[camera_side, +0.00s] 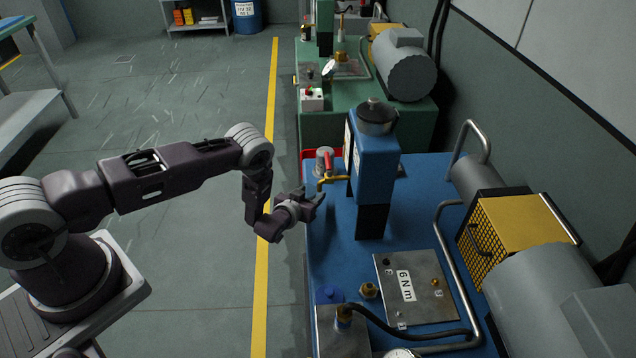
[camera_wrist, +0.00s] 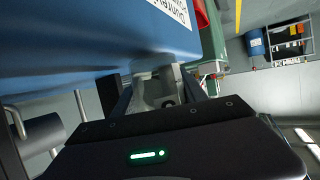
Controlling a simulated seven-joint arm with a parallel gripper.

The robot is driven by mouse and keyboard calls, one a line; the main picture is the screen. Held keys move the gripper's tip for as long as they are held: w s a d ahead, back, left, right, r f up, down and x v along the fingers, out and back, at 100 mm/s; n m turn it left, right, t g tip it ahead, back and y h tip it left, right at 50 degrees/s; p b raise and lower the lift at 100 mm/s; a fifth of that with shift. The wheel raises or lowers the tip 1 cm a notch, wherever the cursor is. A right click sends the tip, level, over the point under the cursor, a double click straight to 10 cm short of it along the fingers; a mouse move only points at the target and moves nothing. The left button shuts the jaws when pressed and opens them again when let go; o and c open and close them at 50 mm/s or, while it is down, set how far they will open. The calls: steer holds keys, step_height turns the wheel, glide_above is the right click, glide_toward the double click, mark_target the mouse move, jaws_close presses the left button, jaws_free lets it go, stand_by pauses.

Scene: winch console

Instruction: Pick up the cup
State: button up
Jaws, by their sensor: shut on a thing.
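My gripper (camera_side: 313,199) is at the left edge of the blue console (camera_side: 326,263), low and just below the brass tap (camera_side: 331,181). In the wrist view, its two fingers (camera_wrist: 160,92) are shut on a small grey thing between them, which I take to be the cup (camera_wrist: 161,87). Only part of it shows, and its lower part is hidden by the gripper body. In the side view, the fingers hide most of what they hold. I cannot tell whether it touches the console.
The tap's red lever (camera_side: 328,163) and the blue column (camera_side: 375,165) stand close by. A grey metal can (camera_side: 323,155) is behind the tap, beside a red tray (camera_side: 308,154). A metal plate marked 6Nm (camera_side: 430,285) lies nearer. The floor left of the console is clear.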

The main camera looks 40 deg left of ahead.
steer(key=s+d, duration=0.3)
steer(key=s, duration=0.8)
steer(key=s+d, duration=0.4)
steer(key=s, duration=0.8)
step_height(320, 180, up, 4)
glide_above(322, 211)
steer(key=shift+d+r+n+y, duration=0.15)
steer(key=shift+n+y, duration=0.25)
steer(key=shift+f, duration=2.3)
steer(key=o, duration=1.3)
steer(key=shift+f, duration=0.1)
